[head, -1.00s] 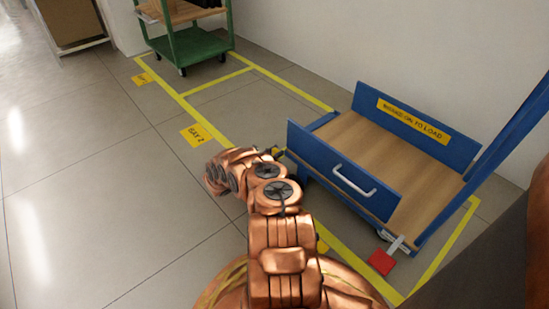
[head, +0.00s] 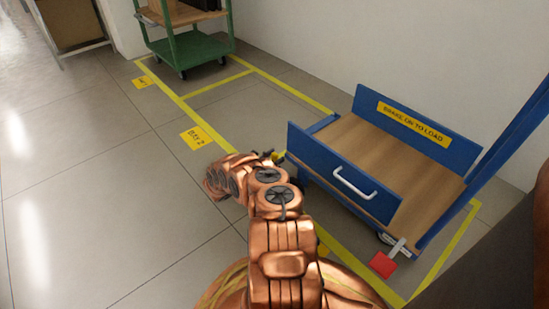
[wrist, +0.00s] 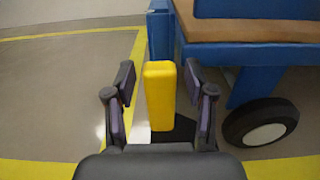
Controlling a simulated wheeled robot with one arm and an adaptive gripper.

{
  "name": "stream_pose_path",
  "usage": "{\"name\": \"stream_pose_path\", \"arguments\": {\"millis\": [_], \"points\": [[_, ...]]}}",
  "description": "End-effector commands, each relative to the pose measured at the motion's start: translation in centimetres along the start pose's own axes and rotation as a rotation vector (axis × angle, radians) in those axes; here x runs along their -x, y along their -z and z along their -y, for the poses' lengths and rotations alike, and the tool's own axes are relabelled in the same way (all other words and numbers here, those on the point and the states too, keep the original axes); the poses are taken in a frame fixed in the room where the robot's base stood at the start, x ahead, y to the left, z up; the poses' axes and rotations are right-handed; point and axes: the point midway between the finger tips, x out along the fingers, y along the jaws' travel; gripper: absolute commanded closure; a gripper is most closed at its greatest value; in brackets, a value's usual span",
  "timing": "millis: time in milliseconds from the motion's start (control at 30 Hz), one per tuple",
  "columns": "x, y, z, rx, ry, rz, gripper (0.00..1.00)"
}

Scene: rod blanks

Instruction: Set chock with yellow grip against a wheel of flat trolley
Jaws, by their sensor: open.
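The chock's yellow grip (wrist: 159,95) stands upright between the two fingers of my gripper (wrist: 160,98) in the wrist view. My gripper is open, with a finger on each side of the grip and a gap showing. A dark part, seemingly the chock's body (wrist: 185,127), shows low beside the grip and is partly hidden. The trolley's wheel (wrist: 262,122), black with a pale hub, is to the right, apart from the grip. The blue flat trolley (head: 385,165) with a wooden deck stands right of my arm in the head view, where my arm mostly hides the gripper.
A red pedal (head: 383,264) sticks out at the trolley's near corner. Yellow floor lines (head: 190,112) mark the bays. A green cart (head: 190,50) stands at the back, and a white wall is behind the trolley. The floor at left is clear.

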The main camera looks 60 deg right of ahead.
Motion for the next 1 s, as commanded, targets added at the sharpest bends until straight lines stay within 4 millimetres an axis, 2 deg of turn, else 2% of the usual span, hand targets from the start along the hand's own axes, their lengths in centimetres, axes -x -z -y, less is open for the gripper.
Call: {"name": "stream_pose_path", "arguments": {"millis": [200, 700, 1000], "points": [[0.0, -0.4, 0.1, 0.0, 0.001, 0.0, 0.45], [8.8, -0.5, 0.0, 0.003, -0.002, -0.001, 0.45], [11.7, -0.4, 0.0, 0.0, -0.001, 0.001, 0.45]]}}
